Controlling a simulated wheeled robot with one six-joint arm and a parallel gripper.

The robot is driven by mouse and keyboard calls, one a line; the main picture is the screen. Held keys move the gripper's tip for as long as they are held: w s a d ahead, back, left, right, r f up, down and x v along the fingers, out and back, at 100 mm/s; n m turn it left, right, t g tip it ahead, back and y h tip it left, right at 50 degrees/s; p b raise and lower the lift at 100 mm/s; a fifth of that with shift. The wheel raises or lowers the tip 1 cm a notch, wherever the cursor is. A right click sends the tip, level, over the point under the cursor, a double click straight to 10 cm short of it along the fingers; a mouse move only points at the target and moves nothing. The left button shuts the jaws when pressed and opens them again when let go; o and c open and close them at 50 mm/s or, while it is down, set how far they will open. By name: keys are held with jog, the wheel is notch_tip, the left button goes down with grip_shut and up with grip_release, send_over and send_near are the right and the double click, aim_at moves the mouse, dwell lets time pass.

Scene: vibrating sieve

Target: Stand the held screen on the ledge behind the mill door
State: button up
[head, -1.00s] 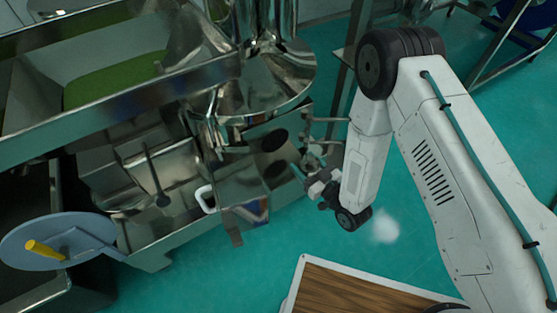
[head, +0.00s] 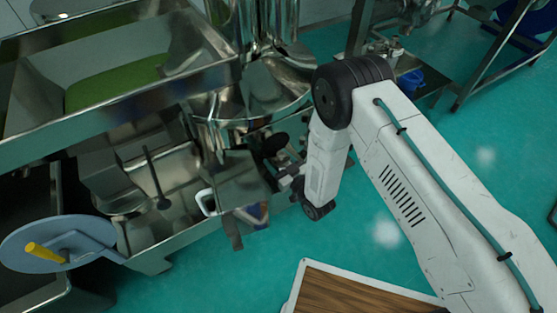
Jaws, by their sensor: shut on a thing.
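My gripper (head: 287,178) is at the right side of the steel mill, close to its front. It is small and dark in this view, partly covered by my own wrist. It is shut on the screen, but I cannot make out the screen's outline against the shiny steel. The mill door (head: 240,178) looks like a steel panel with a white handle (head: 204,203), just left of my gripper. The ledge behind it is hidden. I cannot tell whether the screen touches anything.
A steel trough with green material (head: 115,82) runs along the upper left. A wooden-topped surface (head: 350,292) is at the bottom. Teal floor (head: 225,275) is open between them.

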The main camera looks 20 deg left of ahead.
jog(key=o, duration=1.2)
jog(key=shift+r, duration=0.1)
jog(key=v, duration=1.2)
